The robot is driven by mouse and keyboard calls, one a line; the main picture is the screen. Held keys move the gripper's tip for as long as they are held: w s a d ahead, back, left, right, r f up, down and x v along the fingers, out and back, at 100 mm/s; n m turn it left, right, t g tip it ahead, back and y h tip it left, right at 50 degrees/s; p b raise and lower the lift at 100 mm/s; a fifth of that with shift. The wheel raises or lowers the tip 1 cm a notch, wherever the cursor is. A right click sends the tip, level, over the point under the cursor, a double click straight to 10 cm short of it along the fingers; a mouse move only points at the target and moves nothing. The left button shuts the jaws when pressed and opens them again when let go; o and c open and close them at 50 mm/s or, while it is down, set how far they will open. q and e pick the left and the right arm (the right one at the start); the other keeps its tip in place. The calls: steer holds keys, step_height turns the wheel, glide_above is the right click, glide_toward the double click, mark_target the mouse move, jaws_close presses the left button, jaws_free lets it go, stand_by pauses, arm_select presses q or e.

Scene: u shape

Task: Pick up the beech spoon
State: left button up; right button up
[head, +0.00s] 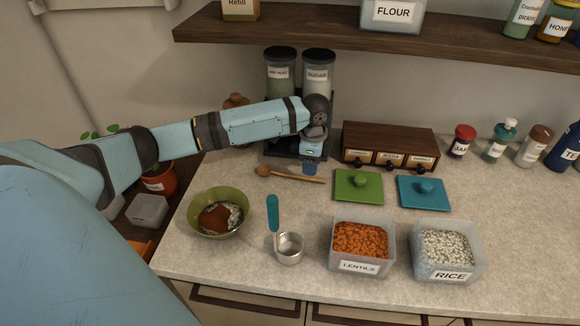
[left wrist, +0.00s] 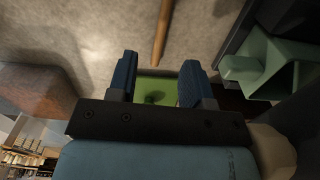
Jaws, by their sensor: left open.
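The beech spoon (head: 295,176) lies flat on the counter, its round bowl at the left and its thin handle reaching right toward the green lid. In the left wrist view its handle (left wrist: 162,32) points between my fingers, beyond the fingertips. My left gripper (head: 310,167) points down just behind and above the handle. In the left wrist view my left gripper (left wrist: 158,72) is open with nothing between its blue fingers. I cannot tell its exact height over the spoon. My right gripper is in neither view.
Two dispensers (head: 318,70) stand close behind my left gripper. A small drawer box (head: 390,140), the green lid (head: 358,186) and a blue lid (head: 422,191) are to the right. A green bowl (head: 232,195), a measuring cup (head: 289,249) and a lentils tub (head: 361,265) stand in front.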

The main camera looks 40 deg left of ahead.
mark_target(309, 177)
arm_select(q)
step_height(309, 177, down, 5)
steer(key=shift+s+a+f, duration=0.1)
steer(key=shift+a, duration=0.05)
steer(key=shift+c, duration=0.4)
jaws_close()
